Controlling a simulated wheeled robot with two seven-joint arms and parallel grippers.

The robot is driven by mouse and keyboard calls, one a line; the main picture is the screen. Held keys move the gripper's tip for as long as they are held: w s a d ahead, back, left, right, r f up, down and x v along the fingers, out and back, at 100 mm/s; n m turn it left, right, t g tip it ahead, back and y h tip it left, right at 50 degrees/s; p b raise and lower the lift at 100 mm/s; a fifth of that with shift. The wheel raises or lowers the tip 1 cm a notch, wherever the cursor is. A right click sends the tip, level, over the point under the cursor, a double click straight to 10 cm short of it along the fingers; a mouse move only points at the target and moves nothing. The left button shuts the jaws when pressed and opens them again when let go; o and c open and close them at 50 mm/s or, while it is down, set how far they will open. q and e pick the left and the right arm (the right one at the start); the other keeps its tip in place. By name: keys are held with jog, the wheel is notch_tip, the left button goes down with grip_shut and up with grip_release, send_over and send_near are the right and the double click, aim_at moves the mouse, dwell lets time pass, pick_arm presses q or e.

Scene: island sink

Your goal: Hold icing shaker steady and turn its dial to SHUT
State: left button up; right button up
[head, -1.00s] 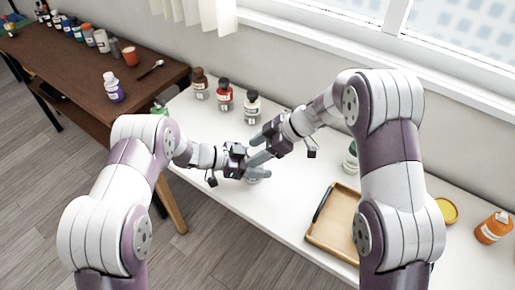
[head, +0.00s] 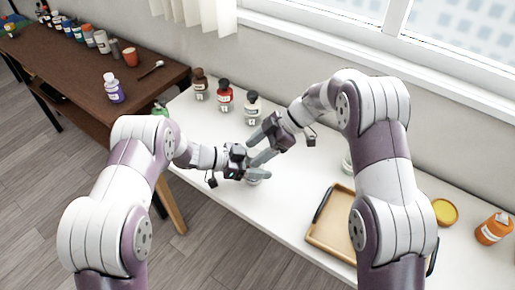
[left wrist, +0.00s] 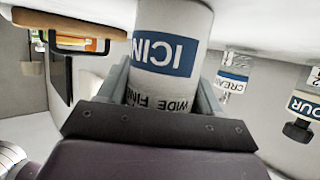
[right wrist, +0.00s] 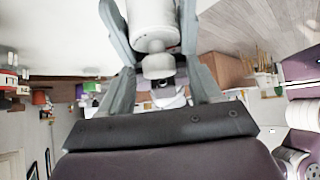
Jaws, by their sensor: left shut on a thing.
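The icing shaker (left wrist: 170,50) is a white cylinder with a blue ICING label, upside down in the left wrist view. My left gripper (left wrist: 165,85) is shut on its body, one finger on each side. In the head view, the left gripper (head: 258,172) and its fingers hide most of the shaker. My right gripper (head: 256,148) is just above it. In the right wrist view, the shaker's pale body and narrower cap (right wrist: 158,66) lie between the right fingers, with gaps on both sides. The dial's marking cannot be read.
Brown, red and cream-labelled bottles (head: 252,103) stand along the back of the white table. A wooden tray (head: 322,238) lies to the right, with a yellow lid (head: 445,212) and orange bottle (head: 493,228) beyond. A dark wooden table (head: 150,78) with several bottles is at left.

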jog(key=v, duration=1.2)
pick_arm(q)
jog(key=o, duration=1.2)
jog(key=shift+a, duration=0.1)
